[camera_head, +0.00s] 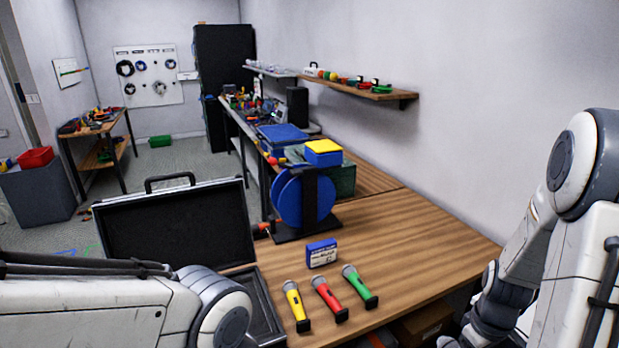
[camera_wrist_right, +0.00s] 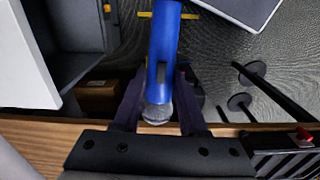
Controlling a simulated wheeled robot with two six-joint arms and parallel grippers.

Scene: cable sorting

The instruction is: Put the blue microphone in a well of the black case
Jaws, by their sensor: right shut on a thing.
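The blue microphone (camera_wrist_right: 164,40) is in the right wrist view, its grey mesh head toward the gripper's palm and its blue handle pointing away. My right gripper (camera_wrist_right: 160,82) is shut around it. The head view shows my right arm but neither the right gripper nor the blue microphone. The black case (camera_head: 172,229) stands open at the left of the table in the head view, its lid upright. Its lower part (camera_head: 273,329) is mostly hidden behind my left arm, so I cannot see its wells clearly. My left gripper is out of view.
Yellow (camera_head: 294,303), red (camera_head: 328,298) and green (camera_head: 357,284) microphones lie right of the case. Behind them are a small blue labelled box (camera_head: 321,254) and a blue cable reel (camera_head: 303,199). The wooden table (camera_head: 420,240) is clear toward the right.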

